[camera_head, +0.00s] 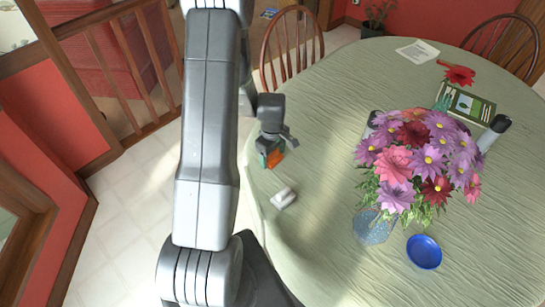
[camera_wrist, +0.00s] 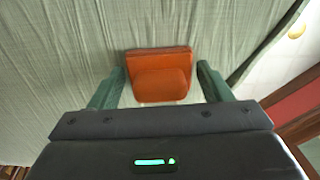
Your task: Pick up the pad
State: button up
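An orange pad (camera_head: 275,158) lies on the green tablecloth near the table's left edge, partly hidden by my gripper in the head view. In the wrist view the pad (camera_wrist: 159,75) is a thick orange block with a raised, rounded front part. My gripper (camera_head: 270,149) is just above the cloth at the pad. In the wrist view my gripper (camera_wrist: 161,72) is open, with one green finger on each side of the pad. Narrow gaps show between the fingers and the pad, the right one a little wider. Whether the pad touches anything underneath besides the cloth is hidden.
A small white object (camera_head: 283,197) lies on the table (camera_head: 330,240) in front of the pad. A flower vase (camera_head: 371,227) and a blue bowl (camera_head: 424,252) stand to the right. A wooden chair (camera_head: 291,45) is behind the table. Cloth between pad and vase is bare.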

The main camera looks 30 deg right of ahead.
jog(key=c, duration=0.6)
notch_tip(320, 180, up, 10)
jog(key=shift+r+b, duration=0.1)
jog(key=shift+b, duration=0.4)
